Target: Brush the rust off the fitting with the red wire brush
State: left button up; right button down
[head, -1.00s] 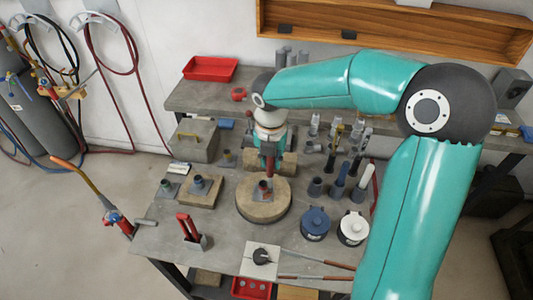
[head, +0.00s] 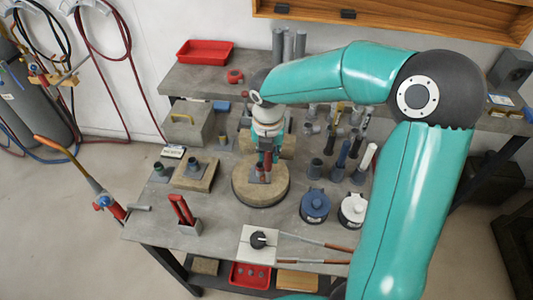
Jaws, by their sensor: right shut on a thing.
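My right gripper (head: 267,148) hangs from the turquoise arm over the round wooden disc (head: 243,190) near the bench's middle. It points down and is shut on the red wire brush (head: 268,163). Only a little of the red brush shows below the jaws. A small fitting on a dark plate (head: 256,179) sits on the disc, directly under and beside the brush. The brush end and the fitting overlap in the picture, so I cannot tell whether they touch. Rust on the fitting is too small to make out. My left gripper is out of view.
Blue (head: 315,206) and white (head: 352,209) lidded pots stand right of the disc, with upright tools behind them. A holder with red handles (head: 182,212) stands front left. Wooden blocks (head: 196,174) lie left.

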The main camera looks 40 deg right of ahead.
jog(key=shift+f+b, duration=0.35)
jog(key=shift+f, duration=0.15)
dwell(0.5)
jog(key=shift+r, duration=0.1)
jog(key=shift+w+d+p, duration=0.1)
jog(key=shift+p, duration=0.3)
dwell(0.7)
jog(key=shift+d, duration=0.1)
